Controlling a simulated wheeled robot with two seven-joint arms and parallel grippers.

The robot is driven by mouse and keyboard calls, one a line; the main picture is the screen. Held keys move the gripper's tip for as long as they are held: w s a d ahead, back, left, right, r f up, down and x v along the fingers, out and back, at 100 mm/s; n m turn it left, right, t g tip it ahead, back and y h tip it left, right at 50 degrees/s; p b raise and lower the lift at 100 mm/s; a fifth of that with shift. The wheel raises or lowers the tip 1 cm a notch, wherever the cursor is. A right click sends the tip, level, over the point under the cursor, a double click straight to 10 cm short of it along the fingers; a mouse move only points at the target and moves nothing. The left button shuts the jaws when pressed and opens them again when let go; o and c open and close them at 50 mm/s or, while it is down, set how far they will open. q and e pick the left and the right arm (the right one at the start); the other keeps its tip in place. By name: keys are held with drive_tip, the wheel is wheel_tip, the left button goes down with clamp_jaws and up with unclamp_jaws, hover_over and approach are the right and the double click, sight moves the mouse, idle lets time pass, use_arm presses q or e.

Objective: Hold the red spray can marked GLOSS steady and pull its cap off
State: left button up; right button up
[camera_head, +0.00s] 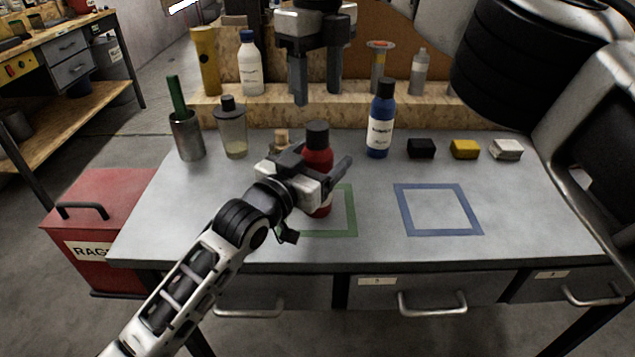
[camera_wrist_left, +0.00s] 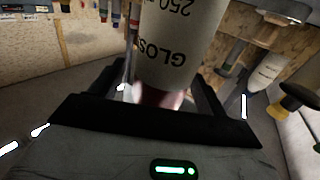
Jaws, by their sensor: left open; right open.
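The red spray can (camera_head: 318,163) with a black cap (camera_head: 317,134) stands upright on the grey bench, at the green taped square. My left gripper (camera_head: 319,198) is open, its fingers around the can's body below the cap. It hides part of the can. In the left wrist view, the can's pale label (camera_wrist_left: 178,45) reads GLOSS upside down, between the open fingers. I cannot tell whether either finger touches it. My right gripper (camera_head: 317,98) is open and empty, pointing down above and behind the can; its fingers are apart from the cap.
A blue bottle (camera_head: 380,120) stands right of the can. A clear bottle (camera_head: 232,130) and a metal cup (camera_head: 187,135) stand left. Black, yellow and white blocks (camera_head: 464,149) lie right. A wooden ledge (camera_head: 350,112) holds several bottles. The blue taped square (camera_head: 400,210) is empty.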

use_arm(q)
drive_tip(key=shift+w+d, duration=0.4)
drive_tip(key=shift+w, duration=0.1)
drive_tip(key=c, duration=1.3)
drive_tip(key=shift+c, duration=0.7)
use_arm(e)
drive_tip(key=shift+o, duration=1)
drive_tip(key=shift+f, duration=0.1)
